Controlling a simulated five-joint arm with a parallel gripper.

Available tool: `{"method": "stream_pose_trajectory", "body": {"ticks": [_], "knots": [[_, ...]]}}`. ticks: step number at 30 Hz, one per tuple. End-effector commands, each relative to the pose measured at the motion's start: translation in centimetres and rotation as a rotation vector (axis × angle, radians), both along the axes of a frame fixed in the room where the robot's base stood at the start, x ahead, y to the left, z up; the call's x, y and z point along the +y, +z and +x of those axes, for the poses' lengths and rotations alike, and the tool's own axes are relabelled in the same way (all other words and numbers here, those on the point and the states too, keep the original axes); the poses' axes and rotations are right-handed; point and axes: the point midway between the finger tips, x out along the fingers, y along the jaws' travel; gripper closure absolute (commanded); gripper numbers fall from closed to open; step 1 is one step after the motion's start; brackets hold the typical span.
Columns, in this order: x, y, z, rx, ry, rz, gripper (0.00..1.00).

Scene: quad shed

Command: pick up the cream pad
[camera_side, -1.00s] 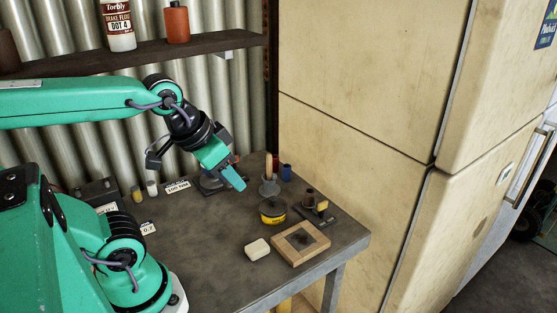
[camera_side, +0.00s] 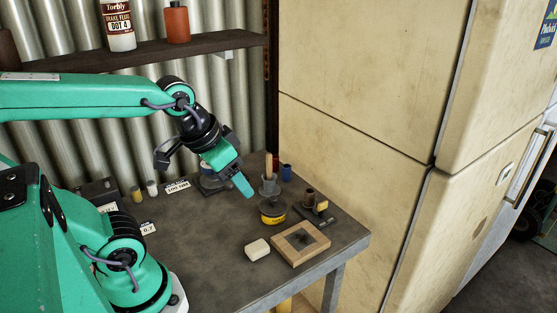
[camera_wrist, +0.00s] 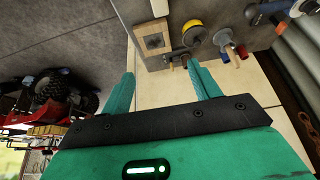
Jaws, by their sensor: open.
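The cream pad (camera_side: 257,249) is a small rounded block lying on the dark bench, left of the wooden tray (camera_side: 300,243). In the wrist view, the pad (camera_wrist: 160,7) shows at the top edge, partly cut off. My gripper (camera_side: 244,185) is in the air above the bench, behind the pad and apart from it. In the wrist view, my gripper (camera_wrist: 160,70) has its two green fingers spread with nothing held between them.
A yellow tin with a dark lid (camera_side: 273,210) stands behind the tray. A grey pot with a wooden handle (camera_side: 269,185), a blue cup (camera_side: 286,172) and a brown spool (camera_side: 309,195) stand nearby. A cream cabinet (camera_side: 350,140) rises at the right. Bench left of the pad is clear.

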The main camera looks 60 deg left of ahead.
Motion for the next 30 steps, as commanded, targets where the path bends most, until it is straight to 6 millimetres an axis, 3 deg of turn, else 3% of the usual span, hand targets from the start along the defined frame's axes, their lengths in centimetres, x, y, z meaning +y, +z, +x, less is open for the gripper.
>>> {"method": "stream_pose_trajectory", "body": {"ticks": [15,24,30], "knots": [[0.5,-7.3,3.8,0.24,0.002,0.003,0.38],[0.8,-12.5,4.9,0.376,0.001,0.001,0.38],[0.9,-14.7,5.1,0.431,0.0,-0.001,0.38]]}}
